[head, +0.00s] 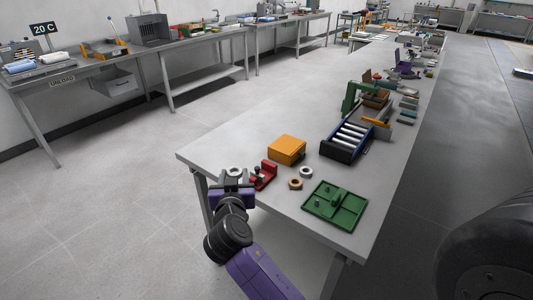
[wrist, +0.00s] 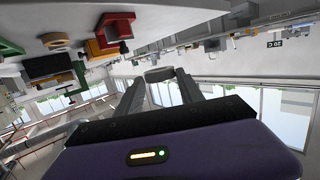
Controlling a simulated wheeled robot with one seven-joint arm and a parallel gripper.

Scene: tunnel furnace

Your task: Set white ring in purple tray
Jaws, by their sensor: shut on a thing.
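My gripper (head: 234,177) is at the near left corner of the grey table, left of the red fixture. It is shut on a pale ring (head: 235,171), which shows between the fingertips in the wrist view as a grey ring (wrist: 159,74). A second white ring (head: 306,172) lies flat on the table beside a brown ring (head: 295,184). I cannot make out a purple tray for certain. A small purple thing (head: 405,68) stands far along the table, too small to tell its shape.
The red fixture (head: 263,176) stands close to my gripper's right. An orange box (head: 287,149), a green tray (head: 335,206) and a blue roller rack (head: 347,140) stand further right. More small items crowd the far table. Open floor lies to the left.

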